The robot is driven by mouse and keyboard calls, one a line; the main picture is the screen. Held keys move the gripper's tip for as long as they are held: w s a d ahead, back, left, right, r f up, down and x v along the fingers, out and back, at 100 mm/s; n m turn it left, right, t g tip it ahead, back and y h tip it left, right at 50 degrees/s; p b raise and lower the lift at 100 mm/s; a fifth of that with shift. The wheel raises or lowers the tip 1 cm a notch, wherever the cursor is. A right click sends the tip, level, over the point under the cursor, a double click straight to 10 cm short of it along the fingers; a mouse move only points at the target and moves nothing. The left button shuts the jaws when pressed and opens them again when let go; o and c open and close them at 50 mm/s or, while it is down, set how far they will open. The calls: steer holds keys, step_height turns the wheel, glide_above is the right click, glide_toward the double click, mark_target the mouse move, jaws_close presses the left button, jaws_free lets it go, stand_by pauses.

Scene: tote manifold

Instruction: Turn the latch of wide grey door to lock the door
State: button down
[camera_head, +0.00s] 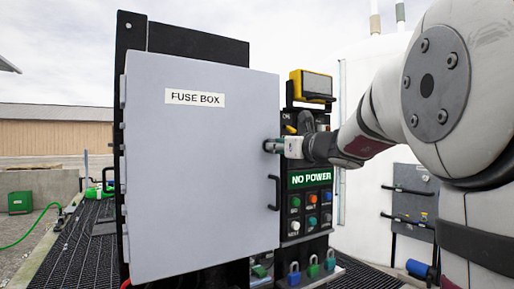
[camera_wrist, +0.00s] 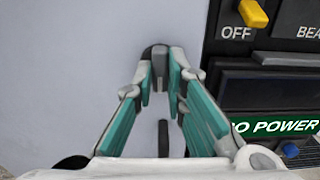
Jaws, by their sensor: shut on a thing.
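The wide grey door (camera_head: 200,185) labelled "FUSE BOX" stands closed, or nearly so, in the head view, and its pale face fills much of the wrist view (camera_wrist: 60,80). Its small dark latch (camera_wrist: 155,51) is near the door's right edge, between my fingertips in the wrist view. My gripper (camera_head: 276,146) reaches in from the right at that edge and is shut on the latch. In the wrist view my gripper (camera_wrist: 161,75) has its teal finger pads on both sides of the latch. Part of the latch is hidden by the fingers.
A black door handle (camera_head: 274,193) sits just below my gripper. To the right is a control panel with a green "NO POWER" sign (camera_head: 310,179), buttons and a yellow switch (camera_wrist: 253,14). Several padlocks (camera_head: 313,267) hang below. A yellow device (camera_head: 310,86) tops the panel.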

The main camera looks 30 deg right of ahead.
steer(key=shift+w+f+n+b, duration=0.1)
steer(key=shift+n+b, duration=0.3)
steer(key=shift+b, duration=0.1)
steer(key=n+b, duration=0.3)
steer(key=b, duration=0.1)
steer(key=shift+f+n+b, duration=0.15)
steer(key=shift+n+b, duration=0.15)
steer(key=shift+n, duration=0.1)
steer(key=n+b, duration=0.3)
steer(key=b, duration=0.1)
steer(key=shift+n, duration=0.3)
steer(key=n+b, duration=0.3)
steer(key=shift+b, duration=0.3)
steer(key=n+b, duration=0.3)
steer(key=n, duration=0.1)
steer(key=shift+n+b, duration=1.1)
steer(key=shift+n, duration=0.4)
